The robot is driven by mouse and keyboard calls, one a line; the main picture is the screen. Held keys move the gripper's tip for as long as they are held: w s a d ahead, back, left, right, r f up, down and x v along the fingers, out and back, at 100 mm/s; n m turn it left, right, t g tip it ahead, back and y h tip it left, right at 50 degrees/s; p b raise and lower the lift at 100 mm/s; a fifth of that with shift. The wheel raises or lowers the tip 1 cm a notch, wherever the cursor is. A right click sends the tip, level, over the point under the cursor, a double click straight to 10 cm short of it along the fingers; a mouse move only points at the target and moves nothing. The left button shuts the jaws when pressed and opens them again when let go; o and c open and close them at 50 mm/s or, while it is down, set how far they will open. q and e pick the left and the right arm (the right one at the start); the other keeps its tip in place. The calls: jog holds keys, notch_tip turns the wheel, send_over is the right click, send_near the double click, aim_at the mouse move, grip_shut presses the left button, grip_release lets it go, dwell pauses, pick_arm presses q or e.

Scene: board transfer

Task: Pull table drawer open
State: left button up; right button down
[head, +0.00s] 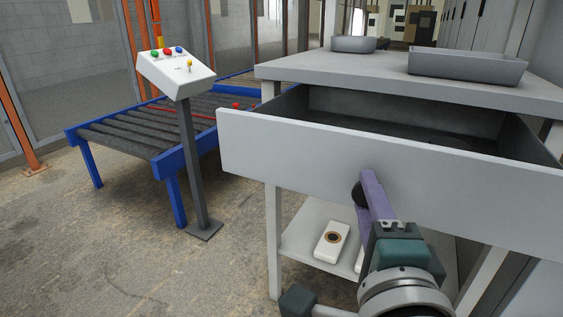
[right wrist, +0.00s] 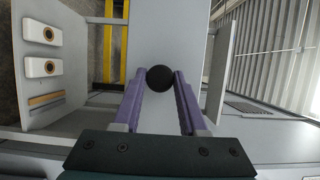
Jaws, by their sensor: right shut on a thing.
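The table drawer (head: 390,168) is pulled out from under the grey tabletop (head: 350,75), and its dark inside shows behind the light front panel. My right gripper (head: 366,188) is at the drawer front, its purple fingers shut on the round black knob. In the right wrist view the knob (right wrist: 160,79) sits between the two fingertips (right wrist: 161,84). The knob is partly hidden by the fingers in the head view. My left gripper is not in view.
Grey trays (head: 468,66) stand on the tabletop. A lower shelf (head: 300,240) holds white boxes (head: 331,240). A button console (head: 176,72) on a post and a blue-framed roller conveyor (head: 130,130) stand at left. Floor at the front left is clear.

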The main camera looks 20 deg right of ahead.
jog(key=shift+s+a, duration=1.95)
jog(key=shift+a, duration=0.3)
jog(key=shift+c, duration=2.3)
grip_release()
jog(key=v, duration=1)
jog(key=shift+p, duration=0.4)
